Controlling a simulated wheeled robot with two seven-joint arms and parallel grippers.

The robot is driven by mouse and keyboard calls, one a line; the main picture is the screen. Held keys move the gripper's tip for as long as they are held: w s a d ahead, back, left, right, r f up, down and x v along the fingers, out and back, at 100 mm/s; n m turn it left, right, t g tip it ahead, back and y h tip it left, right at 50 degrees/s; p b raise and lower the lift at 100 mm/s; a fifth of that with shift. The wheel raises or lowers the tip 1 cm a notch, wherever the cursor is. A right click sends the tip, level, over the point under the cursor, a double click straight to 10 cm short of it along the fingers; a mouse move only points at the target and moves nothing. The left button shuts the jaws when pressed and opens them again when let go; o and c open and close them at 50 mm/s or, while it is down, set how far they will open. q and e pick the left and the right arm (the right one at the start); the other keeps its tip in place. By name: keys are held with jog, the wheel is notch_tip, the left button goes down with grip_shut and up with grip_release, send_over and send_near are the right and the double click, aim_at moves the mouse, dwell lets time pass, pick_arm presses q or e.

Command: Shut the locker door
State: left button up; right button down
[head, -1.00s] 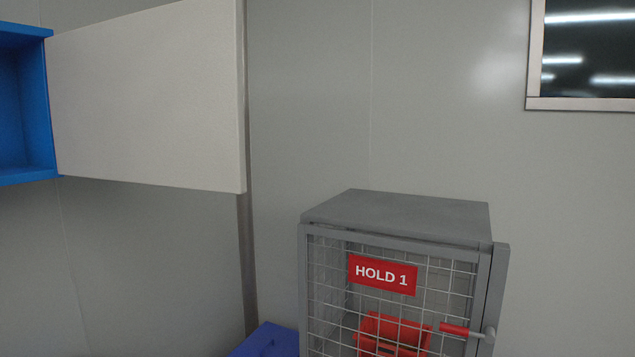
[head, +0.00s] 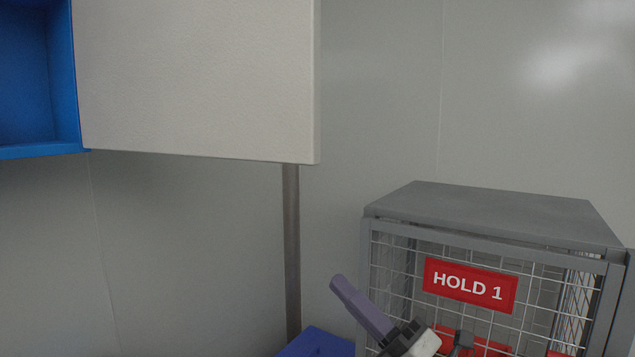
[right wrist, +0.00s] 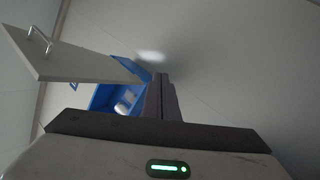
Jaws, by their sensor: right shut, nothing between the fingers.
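The blue locker (head: 40,152) hangs on the wall at the upper left of the head view. Its off-white door (head: 200,80) stands wide open, spread to the right of the locker's opening. In the right wrist view the door (right wrist: 85,62) shows a metal handle (right wrist: 40,38) near its free end, and white items (right wrist: 127,103) lie inside the blue locker (right wrist: 103,97). My right gripper (head: 338,284) is shut and empty, below and right of the door and apart from it. Its purple fingers (right wrist: 160,98) also show in the right wrist view. My left gripper is not in view.
A grey mesh cage (head: 500,215) with a red "HOLD 1" sign (head: 470,286) stands at the lower right, close to my right gripper. Red objects show behind its mesh. A blue object (head: 315,343) is at the bottom. A grey post (head: 291,240) shows below the door.

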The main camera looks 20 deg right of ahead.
aim_at(318, 153)
jog(key=s+a+r+n+g+y+b, duration=0.1)
jog(key=s+r+n+g+y+b, duration=0.2)
jog(key=r+n+g, duration=0.7)
jog(key=s+a+r+n+g+y, duration=0.15)
jog(key=r+n+y, duration=0.45)
jog(key=n, duration=0.9)
jog(key=s+d+r+n+h+b, duration=0.4)
jog(key=s+d+r+n+h, duration=0.25)
jog(key=n, duration=0.55)
jog(key=shift+t, duration=0.35)
jog(key=w+a, duration=0.1)
jog(key=a, duration=0.2)
jog(key=w+a+p, duration=0.1)
jog(key=a, duration=0.3)
jog(key=w+a+r, duration=0.1)
jog(key=a, duration=0.3)
jog(key=shift+a+p, duration=0.15)
jog(key=shift+p, duration=0.2)
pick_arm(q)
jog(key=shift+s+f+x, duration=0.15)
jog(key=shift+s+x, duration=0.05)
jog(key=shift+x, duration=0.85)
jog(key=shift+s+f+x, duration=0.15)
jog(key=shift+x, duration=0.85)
pick_arm(e)
jog(key=shift+s+a, duration=0.1)
